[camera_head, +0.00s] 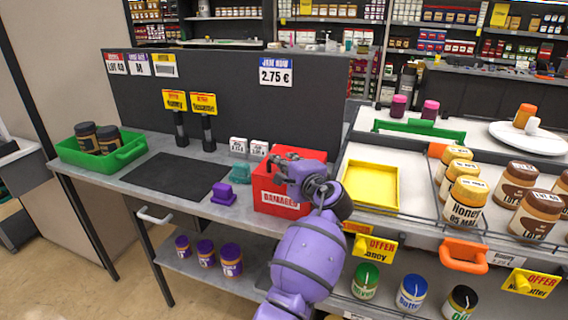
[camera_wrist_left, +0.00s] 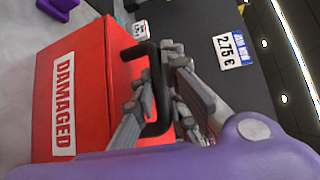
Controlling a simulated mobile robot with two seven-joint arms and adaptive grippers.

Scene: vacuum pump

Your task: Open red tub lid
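The red tub (camera_head: 280,198), labelled "DAMAGED", stands on the counter left of the yellow tray. It also shows in the left wrist view (camera_wrist_left: 85,85). Its red lid (camera_head: 298,153) appears to lie flat on top, partly hidden by my gripper. The lid's black handle (camera_wrist_left: 156,85) stands up from it in the left wrist view. My left gripper (camera_head: 283,172) is at the lid; in the wrist view its fingers (camera_wrist_left: 157,80) come together with the handle bar between them and look shut on it. My right gripper is not in view.
A green crate with dark jars (camera_head: 118,158) stands at the far left beside a dark mat (camera_head: 178,186). The yellow tray (camera_head: 371,185) and honey jars (camera_head: 465,200) stand to the right. A dark partition rises behind.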

